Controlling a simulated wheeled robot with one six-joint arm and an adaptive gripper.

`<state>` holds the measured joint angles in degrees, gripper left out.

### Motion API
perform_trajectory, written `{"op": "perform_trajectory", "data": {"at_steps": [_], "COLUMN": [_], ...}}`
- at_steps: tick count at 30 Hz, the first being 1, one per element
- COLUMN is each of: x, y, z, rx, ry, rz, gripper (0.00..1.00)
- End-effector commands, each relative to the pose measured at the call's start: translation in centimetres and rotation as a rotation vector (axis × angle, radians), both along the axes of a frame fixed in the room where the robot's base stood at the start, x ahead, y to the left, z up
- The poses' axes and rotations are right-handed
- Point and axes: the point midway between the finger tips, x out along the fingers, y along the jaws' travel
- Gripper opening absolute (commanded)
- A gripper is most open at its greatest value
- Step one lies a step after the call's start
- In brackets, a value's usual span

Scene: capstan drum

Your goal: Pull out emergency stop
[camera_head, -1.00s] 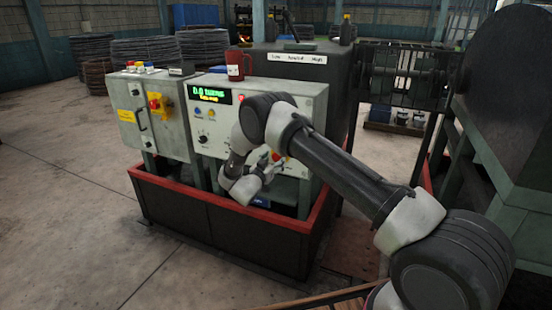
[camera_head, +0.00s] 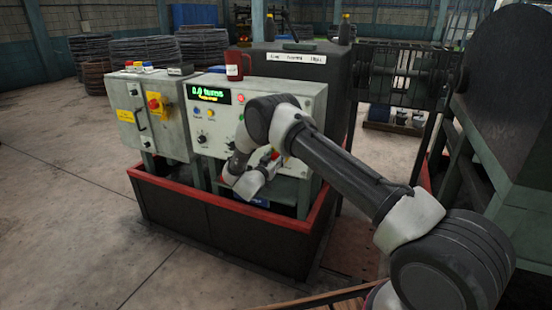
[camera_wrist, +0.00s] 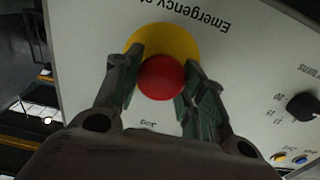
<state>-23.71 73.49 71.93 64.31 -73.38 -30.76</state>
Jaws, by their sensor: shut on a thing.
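The emergency stop is a red mushroom button (camera_wrist: 162,77) on a yellow round backing (camera_wrist: 180,40), set in the pale control panel (camera_wrist: 235,60). In the wrist view my gripper (camera_wrist: 160,85) has one finger on each side of the red button, shut on it. The upside-down label above it reads "Emergency" with the rest partly cut off. In the head view my gripper (camera_head: 268,165) is at the lower right of the panel (camera_head: 220,130), and my arm hides most of the button there.
The panel has a green display (camera_head: 209,95) and a black knob (camera_wrist: 303,106). A grey cabinet (camera_head: 165,125) with a red-and-yellow switch (camera_head: 155,104) stands to the left. A red-rimmed low wall (camera_head: 215,199) runs in front.

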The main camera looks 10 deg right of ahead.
Motion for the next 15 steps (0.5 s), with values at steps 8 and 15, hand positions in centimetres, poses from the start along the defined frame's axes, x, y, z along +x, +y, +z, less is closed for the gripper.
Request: {"op": "perform_trajectory", "data": {"at_steps": [8,15], "x": [-0.89,-0.88], "y": [0.68,0.65], "z": [0.0,-0.03], "rx": [-0.001,0.0], "ry": [-0.001,0.0], "rz": [0.0,0.0], "gripper": [0.0,0.63]}}
